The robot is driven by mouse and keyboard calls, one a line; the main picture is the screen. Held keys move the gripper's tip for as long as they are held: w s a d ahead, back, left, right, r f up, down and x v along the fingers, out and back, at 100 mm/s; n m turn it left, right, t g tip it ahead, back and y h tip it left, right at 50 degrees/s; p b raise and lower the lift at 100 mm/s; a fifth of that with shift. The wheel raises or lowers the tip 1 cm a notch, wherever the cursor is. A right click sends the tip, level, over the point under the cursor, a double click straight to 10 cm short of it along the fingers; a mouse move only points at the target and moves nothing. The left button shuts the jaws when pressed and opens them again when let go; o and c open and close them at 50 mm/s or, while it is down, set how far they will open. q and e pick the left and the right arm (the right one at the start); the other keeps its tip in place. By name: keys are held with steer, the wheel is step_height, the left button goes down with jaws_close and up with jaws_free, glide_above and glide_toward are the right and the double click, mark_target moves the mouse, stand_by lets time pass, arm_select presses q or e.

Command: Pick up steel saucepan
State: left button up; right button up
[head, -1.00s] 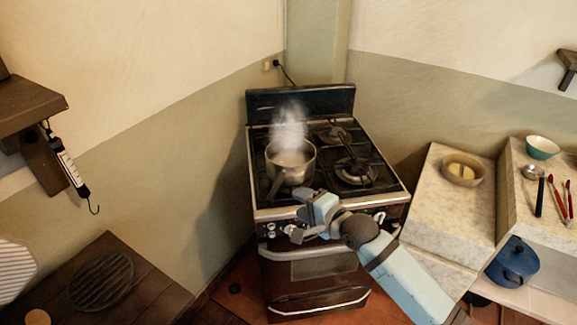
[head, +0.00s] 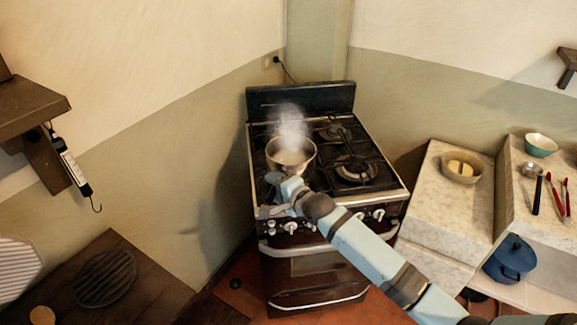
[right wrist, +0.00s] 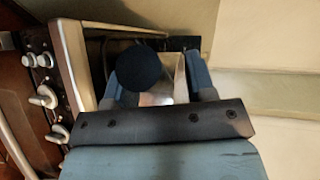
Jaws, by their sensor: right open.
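The steel saucepan (head: 291,158) stands on the front left burner of the stove (head: 320,270), with steam rising from it. Its handle pointed toward the stove's front a second ago and is now largely hidden by my right gripper (head: 274,194). In the right wrist view, my right gripper (right wrist: 155,75) is open, with one blue finger on each side. A dark rounded end, probably the handle's, and a shiny metal surface show between the fingers. I cannot tell whether the fingers touch it. My left gripper is not in view.
A stone counter (head: 440,215) right of the stove holds a tan bowl (head: 461,170). Further right are a green bowl (head: 541,145), utensils and a blue pot (head: 510,260). A dark wooden table (head: 150,275) is at the lower left. The wall is close left of the stove.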

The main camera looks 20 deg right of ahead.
steer(key=shift+c, duration=0.2)
jaws_close()
stand_by(1.0)
steer(key=shift+w+d+r, duration=0.1)
steer(key=shift+r, duration=0.05)
